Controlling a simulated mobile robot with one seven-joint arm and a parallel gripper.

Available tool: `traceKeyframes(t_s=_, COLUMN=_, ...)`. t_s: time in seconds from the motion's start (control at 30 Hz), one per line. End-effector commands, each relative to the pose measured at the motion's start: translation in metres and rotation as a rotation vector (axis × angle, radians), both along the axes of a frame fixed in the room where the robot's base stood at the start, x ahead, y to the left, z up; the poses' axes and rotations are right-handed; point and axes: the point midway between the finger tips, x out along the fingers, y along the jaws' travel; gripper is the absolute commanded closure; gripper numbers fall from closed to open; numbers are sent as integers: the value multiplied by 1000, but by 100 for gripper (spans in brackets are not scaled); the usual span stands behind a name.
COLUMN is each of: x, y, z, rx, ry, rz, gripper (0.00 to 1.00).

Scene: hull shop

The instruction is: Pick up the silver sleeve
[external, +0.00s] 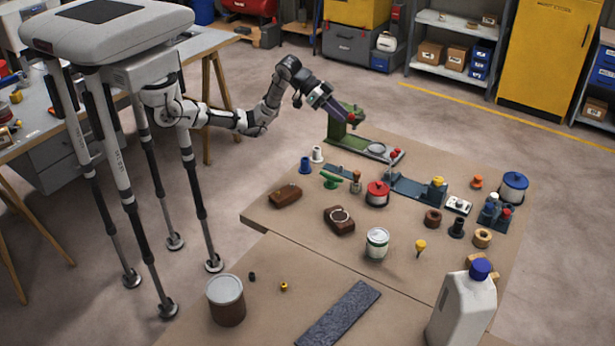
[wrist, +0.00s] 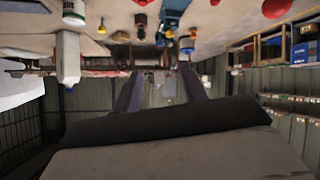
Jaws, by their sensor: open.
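A small pale flanged sleeve (external: 317,154), which looks like the silver sleeve, stands upright near the back left edge of the brown table, just behind a blue sleeve (external: 305,165). I cannot tell its metal finish at this size. My gripper (external: 349,119) is in the air above the table's back edge, up and to the right of the pale sleeve and well apart from it. In the wrist view my gripper (wrist: 161,88) has its two fingers spread with nothing between them. That view looks upside down across the room, and I cannot make out the pale sleeve there.
A green machine (external: 345,120) stands close to my gripper at the back edge.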

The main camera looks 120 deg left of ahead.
Motion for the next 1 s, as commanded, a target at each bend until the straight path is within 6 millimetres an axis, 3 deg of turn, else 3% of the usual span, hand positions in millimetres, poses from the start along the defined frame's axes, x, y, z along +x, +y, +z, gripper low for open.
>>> traceKeyframes(t_s=0.03, x=-9, y=7, z=-24, rx=-7, ry=137, rz=23, gripper=58)
traceKeyframes(t_s=0.13, x=-32, y=15, z=-65, rx=-24, ry=367, rz=63, gripper=58)
traceKeyframes(t_s=0.33, x=-59, y=25, z=-101, rx=-37, ry=579, rz=111, gripper=58)
traceKeyframes(t_s=0.67, x=-41, y=32, z=-157, rx=-42, ry=589, rz=111, gripper=58)
traceKeyframes(t_s=1.0, x=-30, y=39, z=-183, rx=-36, ry=588, rz=113, gripper=58)
